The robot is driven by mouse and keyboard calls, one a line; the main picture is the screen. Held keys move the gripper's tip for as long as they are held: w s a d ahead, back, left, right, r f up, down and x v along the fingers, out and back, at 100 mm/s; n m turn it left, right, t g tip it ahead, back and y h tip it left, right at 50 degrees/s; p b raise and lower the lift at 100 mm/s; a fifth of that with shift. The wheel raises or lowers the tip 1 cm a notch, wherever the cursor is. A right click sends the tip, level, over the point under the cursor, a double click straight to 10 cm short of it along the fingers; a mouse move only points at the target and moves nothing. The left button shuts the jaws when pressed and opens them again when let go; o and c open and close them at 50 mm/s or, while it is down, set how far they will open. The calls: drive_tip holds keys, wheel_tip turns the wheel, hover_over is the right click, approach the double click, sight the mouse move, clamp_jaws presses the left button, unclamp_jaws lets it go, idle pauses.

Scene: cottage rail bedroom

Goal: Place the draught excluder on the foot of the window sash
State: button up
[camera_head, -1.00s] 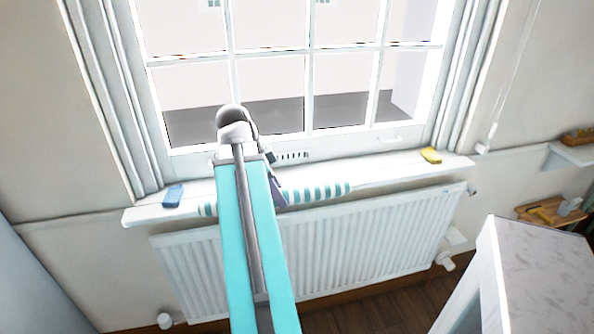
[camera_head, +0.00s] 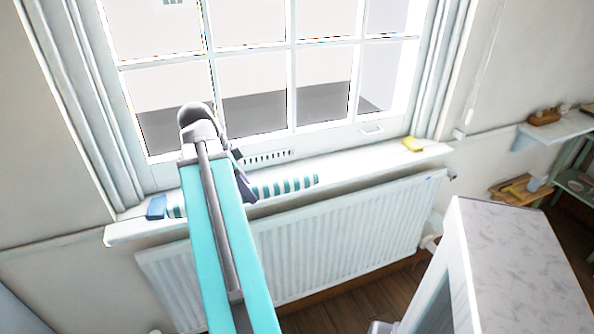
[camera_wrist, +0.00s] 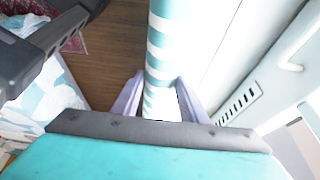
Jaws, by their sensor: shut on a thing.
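The draught excluder (camera_head: 288,186) is a long roll with teal and white stripes. My gripper (camera_head: 243,186) is shut on it around its middle, and my teal arm hides part of it in the head view. In the wrist view the excluder (camera_wrist: 160,55) runs between my two purple-grey fingers (camera_wrist: 158,98). It lies roughly along the window, over or on the white sill (camera_head: 365,162); I cannot tell whether it touches. The window sash (camera_head: 335,138) has a white bottom rail with a slotted vent (camera_head: 268,157), just behind the excluder.
A blue block (camera_head: 156,207) sits on the sill close to the excluder's left end. A yellow block (camera_head: 413,144) sits at the sill's right end. A white radiator (camera_head: 340,225) is below. A marble-topped unit (camera_head: 505,250) stands front right.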

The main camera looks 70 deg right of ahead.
sight(304, 187)
drive_tip(key=shift+w, duration=0.1)
drive_tip(key=shift+s+d+f, duration=0.15)
drive_tip(key=shift+s+d, duration=0.1)
drive_tip(key=shift+s, duration=0.15)
drive_tip(key=s+d+f+b, duration=0.1)
drive_tip(key=s+d, duration=0.1)
drive_tip(key=s, duration=0.2)
drive_tip(key=s+d+f+b, duration=0.1)
drive_tip(key=s+d, duration=0.1)
drive_tip(key=s, duration=0.3)
drive_tip(key=s+d+f+b, duration=0.1)
drive_tip(key=s+d, duration=0.1)
drive_tip(key=s, duration=0.3)
drive_tip(key=shift+s+d, duration=0.15)
drive_tip(key=shift+d, duration=0.1)
drive_tip(key=shift+w+d+r+p, duration=0.2)
drive_tip(key=shift+r+p, duration=0.05)
drive_tip(key=shift+p, duration=0.8)
drive_tip(key=shift+w+d+p, duration=0.15)
drive_tip(key=shift+d+p, duration=0.05)
drive_tip(key=shift+p, duration=0.5)
drive_tip(key=shift+d+p, duration=0.1)
drive_tip(key=shift+p, duration=0.25)
drive_tip(key=w+d+p, duration=0.1)
drive_tip(key=p, duration=0.5)
drive_tip(key=shift+w+d+p, duration=0.15)
drive_tip(key=shift+p, duration=0.25)
